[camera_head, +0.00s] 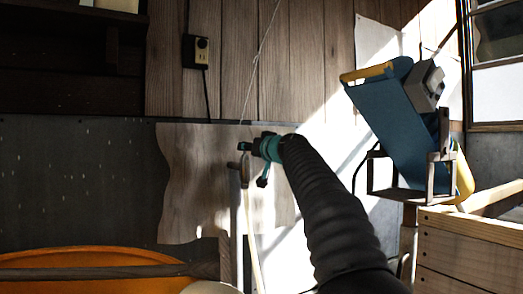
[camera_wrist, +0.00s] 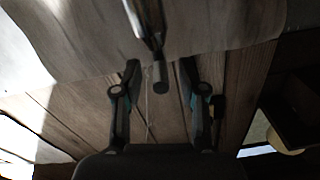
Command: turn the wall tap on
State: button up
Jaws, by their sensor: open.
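The wall tap (camera_wrist: 160,76) shows in the wrist view as a dark, short cylinder at the end of a shiny metal pipe (camera_wrist: 144,25). In the head view the pipe (camera_head: 235,225) stands upright in front of the wall, and the tap's small parts at its top are partly hidden by my gripper. My gripper (camera_head: 253,164) is teal and black and reaches to the pipe's top. In the wrist view my gripper (camera_wrist: 159,68) is open, with one finger on each side of the dark cylinder. I see gaps on both sides; contact cannot be told.
A wall socket (camera_head: 201,52) with a hanging cable is above left. An orange round container (camera_head: 90,262) is at lower left. A blue tilted machine on a stand (camera_head: 385,125) and a wooden crate (camera_head: 470,250) are at the right. Wood planks line the wall behind.

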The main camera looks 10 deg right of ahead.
jog(key=v, duration=0.8)
dwell(0.4)
